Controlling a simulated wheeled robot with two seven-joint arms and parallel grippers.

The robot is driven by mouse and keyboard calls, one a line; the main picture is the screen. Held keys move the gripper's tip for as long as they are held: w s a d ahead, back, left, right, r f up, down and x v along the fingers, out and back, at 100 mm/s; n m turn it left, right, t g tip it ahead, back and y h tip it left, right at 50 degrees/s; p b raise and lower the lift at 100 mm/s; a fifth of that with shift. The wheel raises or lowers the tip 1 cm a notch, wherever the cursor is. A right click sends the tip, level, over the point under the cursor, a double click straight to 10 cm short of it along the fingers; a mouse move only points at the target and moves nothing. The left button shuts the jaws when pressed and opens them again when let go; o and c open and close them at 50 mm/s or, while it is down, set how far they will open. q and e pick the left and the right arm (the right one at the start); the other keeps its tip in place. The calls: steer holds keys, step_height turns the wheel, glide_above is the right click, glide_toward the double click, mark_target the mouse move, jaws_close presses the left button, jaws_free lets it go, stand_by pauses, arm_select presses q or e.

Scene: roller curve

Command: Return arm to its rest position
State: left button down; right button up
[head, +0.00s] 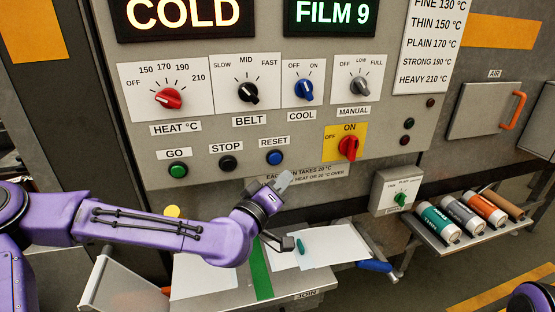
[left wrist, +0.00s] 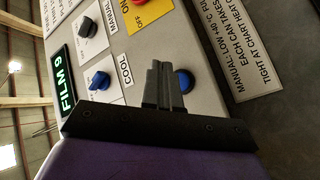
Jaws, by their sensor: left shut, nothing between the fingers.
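My left arm reaches in from the left in the head view, across the front of the grey control panel (head: 215,120). My left gripper (head: 284,180) is shut and empty, its tip just below and right of the blue RESET button (head: 274,158). In the left wrist view the closed fingers (left wrist: 165,85) point at the panel and cover part of the blue button (left wrist: 185,80). Whether they touch it cannot be told. My right gripper is not in view; only a bit of purple shows at the bottom right corner of the head view.
Knobs and a red switch (head: 348,148) stick out of the panel. Below the arm is a table with white sheets (head: 335,245) and a green strip (head: 258,270). A shelf with several rolls (head: 440,222) stands right. The displays read COLD and FILM 9.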

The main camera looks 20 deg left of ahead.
arm_select(q)
steer(key=s+f+n+g+y, duration=0.15)
steer(key=s+f+g, duration=0.3)
steer(key=f, duration=0.95)
steer(key=s+f+n+g+y, duration=0.15)
steer(key=s+f+g, duration=0.3)
steer(key=f, duration=0.95)
steer(key=s+a+f+m+g+y, duration=0.1)
steer(key=s+a+f+g, duration=0.1)
steer(key=s+a+f, duration=0.2)
steer(key=s+a+f+m+g+y+b, duration=0.1)
steer(key=s+a+f, duration=0.4)
steer(key=s, duration=0.8)
steer(key=s+a+f+m+g+y+b, duration=0.1)
steer(key=s+a+f+g+y, duration=0.1)
steer(key=s+f, duration=0.6)
steer(key=shift+s+a+f+m+g, duration=0.3)
steer(key=shift+a+f+g, duration=0.35)
steer(key=shift+a, duration=0.6)
steer(key=shift+b, duration=0.3)
